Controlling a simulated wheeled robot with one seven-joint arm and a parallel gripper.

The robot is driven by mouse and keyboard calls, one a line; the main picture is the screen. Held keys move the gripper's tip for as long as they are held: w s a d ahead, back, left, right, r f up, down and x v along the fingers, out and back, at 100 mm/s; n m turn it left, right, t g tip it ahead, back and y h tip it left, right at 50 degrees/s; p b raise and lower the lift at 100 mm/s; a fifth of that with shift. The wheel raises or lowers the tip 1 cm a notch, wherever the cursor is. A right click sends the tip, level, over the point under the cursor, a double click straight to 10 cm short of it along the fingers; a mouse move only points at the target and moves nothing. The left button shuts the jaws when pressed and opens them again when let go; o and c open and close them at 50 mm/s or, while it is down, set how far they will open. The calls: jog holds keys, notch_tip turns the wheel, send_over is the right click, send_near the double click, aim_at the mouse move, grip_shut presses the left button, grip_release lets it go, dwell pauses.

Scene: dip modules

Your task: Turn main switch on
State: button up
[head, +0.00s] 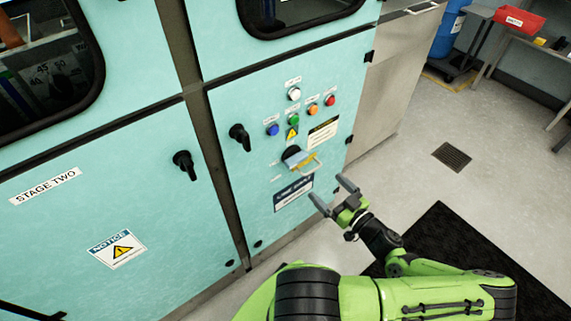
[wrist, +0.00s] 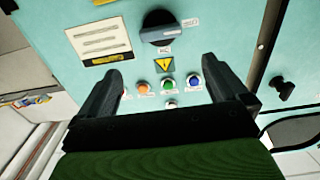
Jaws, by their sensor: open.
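The main switch (head: 291,153) is a dark round rotary switch with a grey handle on the turquoise cabinet door, below the coloured buttons. In the wrist view the switch (wrist: 160,27) is at the top centre, its grey handle lying nearly sideways in that picture. My gripper (head: 334,193) is open and empty, in front of the door and to the lower right of the switch in the head view. In the wrist view the gripper's fingers (wrist: 163,70) are spread apart, with the switch beyond them and not touched. The lettering around the switch is too small to read.
Blue, green, orange, red and white buttons (head: 293,120) sit above the switch, with a yellow warning sign (head: 292,133). A black door handle (head: 240,137) is to the left. A label plate (head: 293,193) is below. Open floor (head: 415,165) lies right of the cabinet.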

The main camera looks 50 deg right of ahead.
aim_at(299, 161)
jog(key=b+x, duration=0.1)
jog(key=x, duration=1.4)
jog(key=shift+f+b, duration=0.1)
jog(key=shift+b, duration=0.3)
jog(key=shift+c, duration=0.5)
jog(key=c, duration=0.7)
